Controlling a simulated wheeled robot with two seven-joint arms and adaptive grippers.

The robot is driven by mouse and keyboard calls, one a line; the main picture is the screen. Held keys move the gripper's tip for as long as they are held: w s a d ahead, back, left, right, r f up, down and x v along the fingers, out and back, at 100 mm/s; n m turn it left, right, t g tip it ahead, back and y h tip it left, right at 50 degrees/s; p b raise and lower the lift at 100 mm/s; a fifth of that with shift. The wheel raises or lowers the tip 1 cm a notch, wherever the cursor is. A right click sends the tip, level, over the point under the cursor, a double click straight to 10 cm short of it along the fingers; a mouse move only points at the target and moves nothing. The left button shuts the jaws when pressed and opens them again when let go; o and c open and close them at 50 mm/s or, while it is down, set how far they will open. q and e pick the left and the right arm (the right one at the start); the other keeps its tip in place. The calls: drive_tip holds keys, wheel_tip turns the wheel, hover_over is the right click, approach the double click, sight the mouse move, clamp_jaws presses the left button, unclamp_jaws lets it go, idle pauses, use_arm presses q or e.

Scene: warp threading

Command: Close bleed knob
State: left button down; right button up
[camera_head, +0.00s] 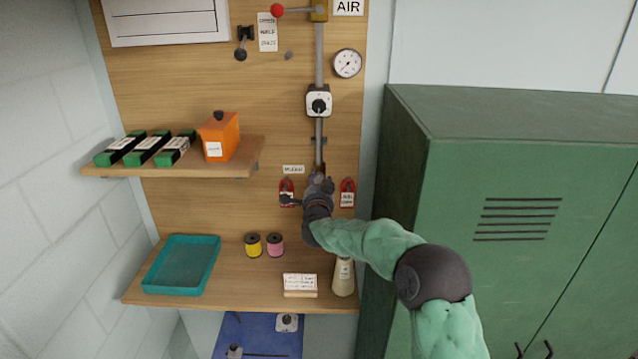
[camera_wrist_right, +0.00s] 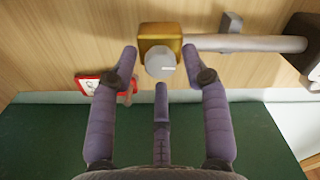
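The bleed knob (camera_wrist_right: 160,66) is a small grey disc with a short white mark on its face. It sits on a brass block (camera_wrist_right: 159,38) at the end of a grey pipe (camera_wrist_right: 250,43). In the right wrist view, my right gripper (camera_wrist_right: 160,58) has its fingers spread to both sides of the knob, with visible gaps. A third finger is below it; I cannot tell whether it touches. In the head view, my right gripper (camera_head: 319,182) is at the lower end of the vertical pipe and hides the knob. My left gripper is not in view.
Red padlock-like tags (camera_head: 347,192) (camera_head: 287,190) hang on both sides of the gripper. A black-knobbed valve (camera_head: 319,103) and a gauge (camera_head: 347,63) are above. A shelf (camera_head: 200,171) is at left. Below, a worktop (camera_head: 225,290) holds a teal tray (camera_head: 181,264). A green cabinet (camera_head: 470,160) stands right.

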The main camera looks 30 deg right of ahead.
clamp_jaws()
drive_tip(key=shift+n+b, duration=0.3)
drive_tip(key=shift+b, duration=0.1)
drive_tip(key=shift+o, duration=1.9)
unclamp_jaws()
drive_tip(key=v, duration=1.2)
drive_tip(key=shift+f, duration=0.1)
